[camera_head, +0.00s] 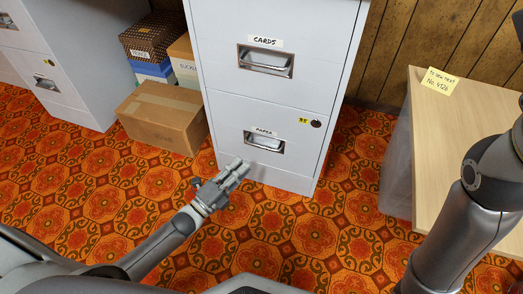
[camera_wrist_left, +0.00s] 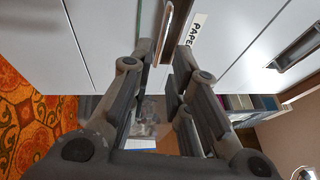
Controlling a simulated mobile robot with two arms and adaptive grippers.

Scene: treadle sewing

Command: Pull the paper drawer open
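The paper drawer (camera_head: 228,131) is the bottom drawer of a pale grey filing cabinet and looks shut, flush with the front. Its metal pull handle (camera_head: 264,142) sits under a PAPER label (camera_head: 264,132). My left gripper (camera_head: 243,168) is low in front of the drawer, just below and left of the handle in the head view. In the left wrist view, the left gripper (camera_wrist_left: 165,50) has its fingers apart, with the handle (camera_wrist_left: 176,28) at the gap between the tips. I cannot tell whether they touch it. My right gripper is out of view.
The cards drawer (camera_head: 222,70) is above. A cardboard box (camera_head: 160,118) and stacked boxes (camera_head: 150,40) stand left of the cabinet. A wooden table (camera_head: 450,130) with a yellow note (camera_head: 440,80) is at right, near my right arm. Patterned floor (camera_head: 290,225) before the drawer is open.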

